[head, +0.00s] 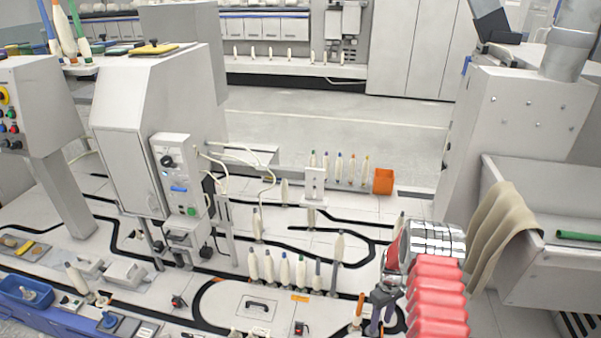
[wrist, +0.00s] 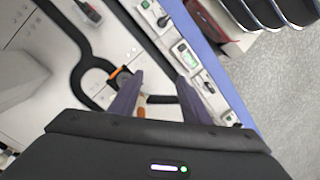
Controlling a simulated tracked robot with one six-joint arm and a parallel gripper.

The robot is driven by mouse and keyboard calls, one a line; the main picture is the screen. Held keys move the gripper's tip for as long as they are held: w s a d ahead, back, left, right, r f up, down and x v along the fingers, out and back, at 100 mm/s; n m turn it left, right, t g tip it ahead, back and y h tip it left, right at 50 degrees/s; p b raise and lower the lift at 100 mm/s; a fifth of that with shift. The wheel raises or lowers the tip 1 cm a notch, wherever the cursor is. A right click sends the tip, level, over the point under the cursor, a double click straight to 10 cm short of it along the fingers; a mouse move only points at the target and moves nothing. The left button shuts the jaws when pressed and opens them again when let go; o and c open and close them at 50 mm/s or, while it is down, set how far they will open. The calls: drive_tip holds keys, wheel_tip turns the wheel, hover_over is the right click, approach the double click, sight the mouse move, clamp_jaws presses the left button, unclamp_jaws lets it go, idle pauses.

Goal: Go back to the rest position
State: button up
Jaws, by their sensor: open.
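My gripper (wrist: 159,76) is open, with its two dark fingers apart and nothing held between them in the wrist view. The fingers point over the pale track plate, near its blue edge rail (wrist: 212,62). In the head view my gripper (head: 381,316) shows at the lower right, low over the front of the plate. An orange-tipped piece (wrist: 118,72) shows beside the left finger in the wrist view; I cannot tell whether they touch.
Several upright bobbins (head: 285,270) stand in a row on the track plate. A grey machine cabinet (head: 130,140) stands at left. An orange box (head: 383,181) sits behind. A grey trough (head: 545,265) with draped cloth is at right. Bare floor (wrist: 285,100) lies beyond the rail.

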drive_tip(key=s+a+r+m, duration=0.2)
drive_tip(key=s+r, duration=0.1)
drive_tip(key=r, duration=0.7)
drive_tip(key=s+a+r+m+t, duration=0.1)
drive_tip(key=s+a+r+m, duration=0.15)
drive_tip(key=r, duration=0.75)
drive_tip(key=s+a+r+m, duration=0.1)
drive_tip(key=s+r, duration=0.3)
drive_tip(key=r, duration=0.6)
drive_tip(key=s+a+r+t, duration=0.3)
drive_tip(key=s+r, duration=0.6)
drive_tip(key=r, duration=0.3)
drive_tip(key=s+a+r+t, duration=0.4)
drive_tip(key=s+r, duration=0.6)
drive_tip(key=r, duration=0.2)
drive_tip(key=shift+s, duration=0.3)
